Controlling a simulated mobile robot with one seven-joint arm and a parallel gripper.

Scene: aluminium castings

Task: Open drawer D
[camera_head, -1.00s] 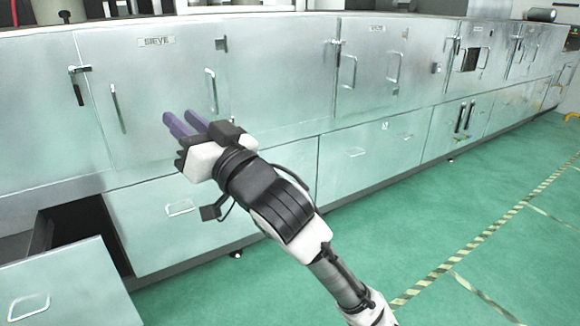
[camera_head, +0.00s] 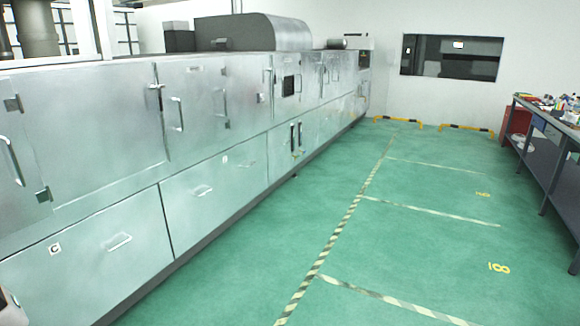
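A wide drawer front with a small label (camera_head: 224,160) too small to read is in the lower row of the long metal machine. This drawer front (camera_head: 225,195) looks shut and has a pale bar handle (camera_head: 201,190). To its left is the drawer marked C (camera_head: 80,275), also shut, with its handle (camera_head: 119,241) near the middle. I cannot read a D anywhere.
Upper cabinet doors (camera_head: 90,120) line the machine above the drawers. The green floor (camera_head: 270,240) in front is clear, with striped tape lines (camera_head: 345,220). A cluttered workbench (camera_head: 545,125) stands at the right. Yellow-black barriers (camera_head: 465,128) stand by the far wall.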

